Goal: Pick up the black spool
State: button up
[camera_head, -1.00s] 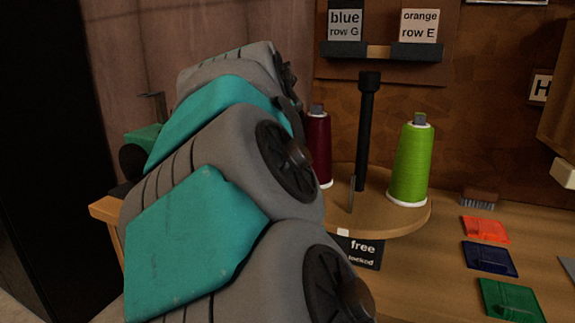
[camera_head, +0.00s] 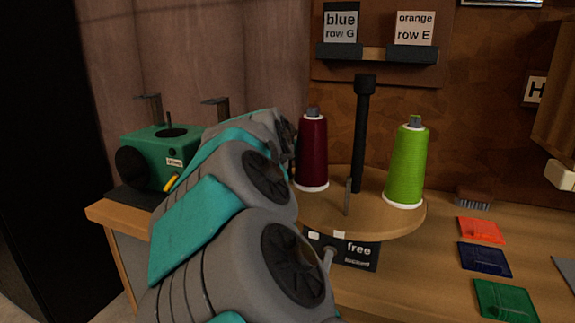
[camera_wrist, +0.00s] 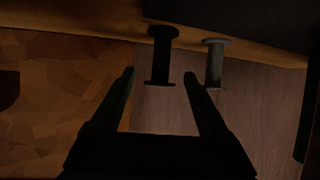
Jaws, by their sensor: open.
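In the wrist view, a black spool (camera_wrist: 161,56) with flanged ends shows ahead of my gripper (camera_wrist: 159,75). My gripper is open, its two dark fingers apart with nothing held between them. The spool lies in line with the gap, at or just beyond the fingertips; the view is too dark to tell the exact depth. A grey spool (camera_wrist: 215,63) of similar shape is to its right, beyond the right finger. In the head view my arm hides the gripper's fingertips, and I cannot make out the black spool for certain there.
A round wooden stand (camera_head: 372,224) holds a dark red cone (camera_head: 312,155) and a green cone (camera_head: 408,165) around a black post (camera_head: 361,140). A green machine (camera_head: 160,155) stands left, partly behind my arm. Coloured squares (camera_head: 484,259) lie at the right.

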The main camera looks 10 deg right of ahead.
jog(key=shift+x, duration=0.75)
grip_shut()
